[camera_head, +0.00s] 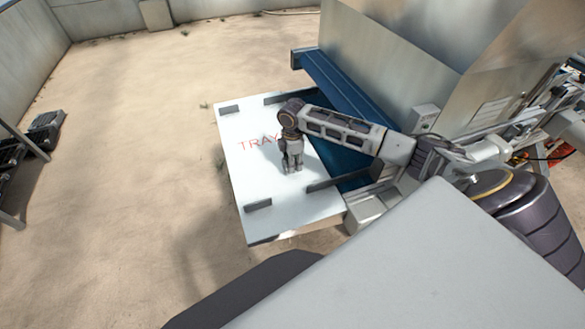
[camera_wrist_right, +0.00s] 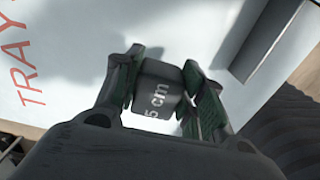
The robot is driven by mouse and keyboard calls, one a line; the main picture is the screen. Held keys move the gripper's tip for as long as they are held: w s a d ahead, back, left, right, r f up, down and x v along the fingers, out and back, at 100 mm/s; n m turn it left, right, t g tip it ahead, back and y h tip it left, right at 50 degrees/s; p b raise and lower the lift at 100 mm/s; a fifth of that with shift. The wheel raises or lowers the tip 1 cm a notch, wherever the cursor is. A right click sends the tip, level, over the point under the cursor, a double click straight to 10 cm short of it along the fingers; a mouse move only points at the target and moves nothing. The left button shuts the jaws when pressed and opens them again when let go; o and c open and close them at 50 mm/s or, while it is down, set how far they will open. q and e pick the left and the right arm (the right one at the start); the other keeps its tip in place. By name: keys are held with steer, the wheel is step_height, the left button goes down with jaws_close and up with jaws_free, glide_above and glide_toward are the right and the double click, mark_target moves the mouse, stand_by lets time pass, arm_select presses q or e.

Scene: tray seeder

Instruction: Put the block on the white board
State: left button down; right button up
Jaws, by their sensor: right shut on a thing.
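The white board (camera_head: 262,190) has "TRAY" in red letters and juts out from the machine. My right gripper (camera_head: 292,168) is over the middle of the board, pointing down. In the right wrist view the gripper (camera_wrist_right: 160,95) is shut on a grey block (camera_wrist_right: 158,88) marked "5 cm", with one finger on each side. The white board (camera_wrist_right: 80,40) lies beneath the block in that view. I cannot tell whether the block touches the board. In the head view the gripper hides most of the block. My left gripper is not in view.
Dark bars (camera_head: 258,205) lie along the board's edges. A blue channel (camera_head: 340,88) and the large metal machine (camera_head: 390,70) stand behind and to the right. Sandy floor (camera_head: 140,130) is open on the left, with a black item (camera_head: 46,125) near the wall.

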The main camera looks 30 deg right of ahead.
steer(key=shift+f, duration=1.85)
steer(key=o, duration=1.1)
steer(key=shift+f, duration=0.15)
steer(key=shift+c, duration=0.2)
steer(key=shift+r, duration=0.25)
steer(key=shift+r+p, duration=2.5)
steer(key=shift+p, duration=0.5)
step_height(320, 180, up, 2)
steer(key=shift+r+p, duration=0.1)
steer(key=shift+p, duration=0.5)
steer(key=shift+r, duration=2.3)
